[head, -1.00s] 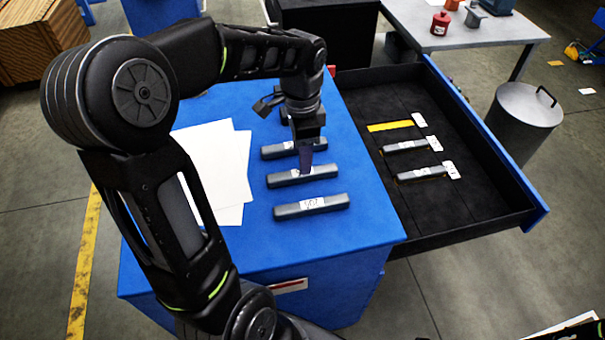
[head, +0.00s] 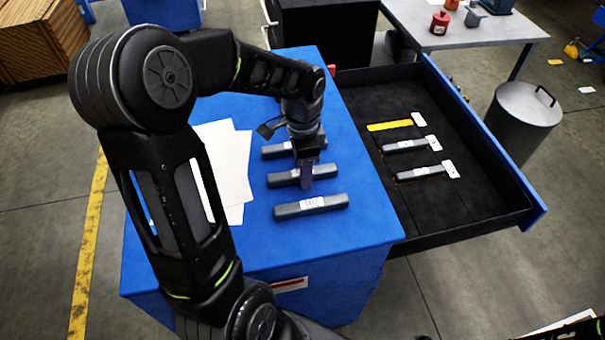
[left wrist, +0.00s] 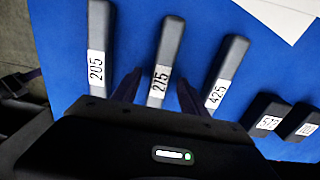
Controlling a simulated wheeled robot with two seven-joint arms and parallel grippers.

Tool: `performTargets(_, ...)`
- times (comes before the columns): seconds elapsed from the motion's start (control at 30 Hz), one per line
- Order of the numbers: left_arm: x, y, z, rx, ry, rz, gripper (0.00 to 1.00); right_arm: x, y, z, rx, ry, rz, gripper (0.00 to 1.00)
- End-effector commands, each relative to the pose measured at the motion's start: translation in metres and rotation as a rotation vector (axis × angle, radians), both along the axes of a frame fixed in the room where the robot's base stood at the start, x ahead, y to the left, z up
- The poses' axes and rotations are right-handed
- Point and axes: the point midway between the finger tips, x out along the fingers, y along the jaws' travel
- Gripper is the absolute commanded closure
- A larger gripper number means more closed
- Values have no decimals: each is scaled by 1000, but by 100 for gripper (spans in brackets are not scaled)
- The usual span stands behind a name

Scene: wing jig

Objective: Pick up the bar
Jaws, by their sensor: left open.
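Grey bars with white number labels lie in a row on the blue cabinet top (head: 365,215). In the left wrist view they include the bar labelled 205 (left wrist: 99,30), the bar labelled 275 (left wrist: 168,42) and the bar labelled 425 (left wrist: 231,58). My left gripper (head: 306,180) is open and points down at the middle bar (head: 280,180) in the head view. In the left wrist view its fingers (left wrist: 158,86) stand on either side of the 275 bar's label end. I cannot tell whether they touch it. My right gripper is not in view.
An open black drawer (head: 440,225) extends to the right, with two grey bars (head: 405,145), a yellow strip (head: 390,125) and white tags in it. White paper sheets (head: 235,165) lie left of the bars. Two darker blocks (left wrist: 268,110) lie beyond the 425 bar.

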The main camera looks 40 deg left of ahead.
Motion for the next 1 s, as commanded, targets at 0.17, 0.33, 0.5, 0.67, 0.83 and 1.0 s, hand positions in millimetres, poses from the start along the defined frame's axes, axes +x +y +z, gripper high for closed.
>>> performTargets(0.17,0,0,0,0,0,0,57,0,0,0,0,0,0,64)
performTargets(0.33,0,0,0,0,0,0,71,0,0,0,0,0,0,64)
performTargets(0.5,0,0,0,0,0,0,85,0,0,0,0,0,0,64)
performTargets(0.67,0,0,0,0,0,0,98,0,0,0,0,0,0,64)
performTargets(0.83,0,0,0,0,0,0,100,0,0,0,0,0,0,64)
performTargets(1.0,0,0,0,0,0,0,100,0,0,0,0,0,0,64)
